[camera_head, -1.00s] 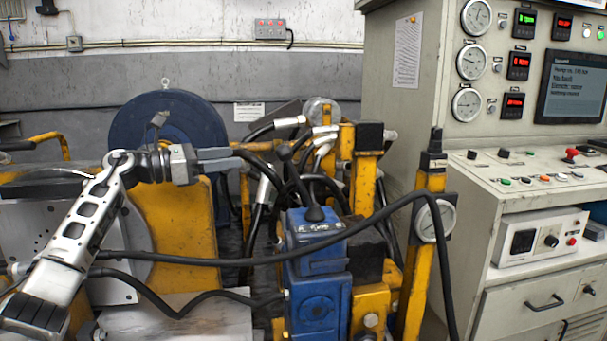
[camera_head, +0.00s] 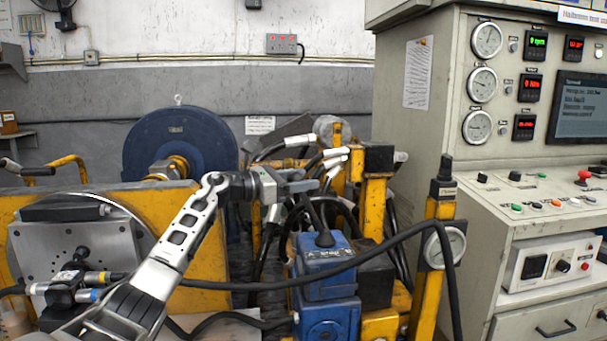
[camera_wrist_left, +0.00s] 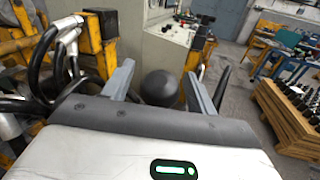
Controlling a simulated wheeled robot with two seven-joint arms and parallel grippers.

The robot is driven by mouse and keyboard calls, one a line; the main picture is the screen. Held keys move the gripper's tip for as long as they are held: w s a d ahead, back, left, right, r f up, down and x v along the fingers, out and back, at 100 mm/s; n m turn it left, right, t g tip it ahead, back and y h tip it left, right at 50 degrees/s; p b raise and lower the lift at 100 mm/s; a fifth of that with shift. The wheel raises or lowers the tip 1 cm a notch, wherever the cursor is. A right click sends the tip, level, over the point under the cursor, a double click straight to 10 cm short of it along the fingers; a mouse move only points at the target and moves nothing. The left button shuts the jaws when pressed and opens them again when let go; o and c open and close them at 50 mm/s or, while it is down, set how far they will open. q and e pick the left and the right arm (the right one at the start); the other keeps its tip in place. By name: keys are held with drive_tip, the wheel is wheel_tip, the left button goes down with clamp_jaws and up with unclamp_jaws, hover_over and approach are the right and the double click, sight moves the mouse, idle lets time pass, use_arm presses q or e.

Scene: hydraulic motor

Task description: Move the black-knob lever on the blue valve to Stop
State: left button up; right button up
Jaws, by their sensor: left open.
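The blue valve (camera_head: 327,280) stands at the lower middle of the head view. My left gripper (camera_head: 308,183) is at the top of the lever and hides the knob in the head view. In the left wrist view, the round black knob (camera_wrist_left: 160,88) sits between the two open fingers of the left gripper (camera_wrist_left: 159,70), with gaps visible at both sides. The small label on the valve is not readable. My right gripper is not in view.
A black hose (camera_head: 400,222) crosses in front of the valve. Yellow posts (camera_head: 433,260) with a gauge (camera_head: 445,247) stand to its right. More hoses (camera_head: 300,141) crowd behind it. A control console (camera_head: 530,200) fills the right side.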

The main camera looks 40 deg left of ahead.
use_arm(q)
drive_tip(key=shift+w+d, duration=0.2)
drive_tip(key=shift+w, duration=0.25)
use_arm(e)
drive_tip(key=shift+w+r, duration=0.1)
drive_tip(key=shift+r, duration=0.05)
use_arm(q)
drive_tip(key=shift+c, duration=0.4)
